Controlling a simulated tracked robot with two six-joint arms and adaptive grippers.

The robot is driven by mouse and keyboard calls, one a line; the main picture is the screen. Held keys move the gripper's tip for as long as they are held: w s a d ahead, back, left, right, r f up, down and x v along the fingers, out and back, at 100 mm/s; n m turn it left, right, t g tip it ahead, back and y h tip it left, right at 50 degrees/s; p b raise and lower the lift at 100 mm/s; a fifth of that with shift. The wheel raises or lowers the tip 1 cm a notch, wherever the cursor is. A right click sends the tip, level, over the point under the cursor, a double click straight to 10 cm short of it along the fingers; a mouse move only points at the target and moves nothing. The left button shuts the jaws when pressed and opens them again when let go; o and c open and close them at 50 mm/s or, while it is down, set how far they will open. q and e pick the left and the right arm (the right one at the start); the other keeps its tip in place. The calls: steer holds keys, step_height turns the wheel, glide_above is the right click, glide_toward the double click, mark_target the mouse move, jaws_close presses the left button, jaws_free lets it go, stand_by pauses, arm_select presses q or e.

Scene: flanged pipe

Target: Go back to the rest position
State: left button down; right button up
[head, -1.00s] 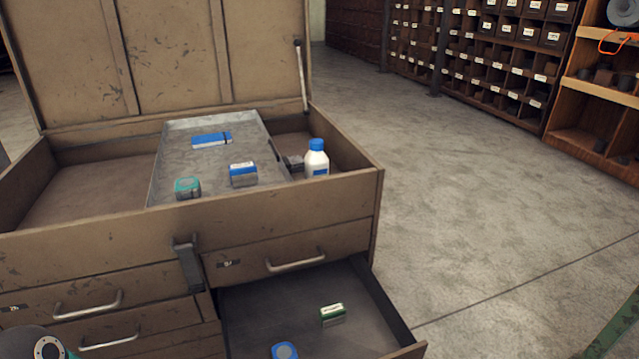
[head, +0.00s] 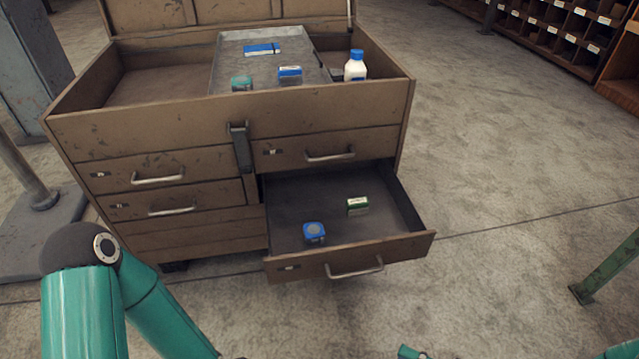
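My teal left arm (head: 85,310) comes in at the lower left, in front of the chest, and runs down out of the bottom edge. Its gripper is outside the picture. Small teal parts at the bottom edge (head: 412,353) and in the bottom right corner (head: 622,352) look like parts of my body. No right gripper shows. A brown tool chest (head: 230,140) stands ahead with its lid up. Its lower right drawer (head: 290,200) is pulled out and holds a blue tape measure (head: 314,232) and a green-and-white box (head: 357,206).
A metal tray (head: 225,60) in the chest top holds a blue-and-white box (head: 290,75), a teal tape measure (head: 242,83) and a flat blue item (head: 262,48). A white bottle (head: 355,67) stands right of it. Floor to the right is clear up to a green post (head: 605,265).

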steer(key=w+a+f+n+g+h, duration=0.1)
steer(key=w+a+g, duration=0.15)
steer(key=a, duration=0.35)
steer(key=w+a+n+g+h, duration=0.1)
steer(key=w+a+n, duration=0.15)
steer(key=a, duration=0.35)
step_height(320, 180, down, 6)
steer(key=g+h, duration=0.1)
steer(key=h, duration=0.4)
steer(key=s+d+f+n+g+h, duration=0.2)
steer(key=s+d+f+g+h, duration=0.15)
steer(key=s+d, duration=0.35)
step_height(320, 180, up, 31)
steer(key=s+a+p, duration=0.1)
steer(key=p, duration=3)
steer(key=shift+a+r+y, duration=0.15)
steer(key=shift+y, duration=0.2)
steer(key=shift+n, duration=0.25)
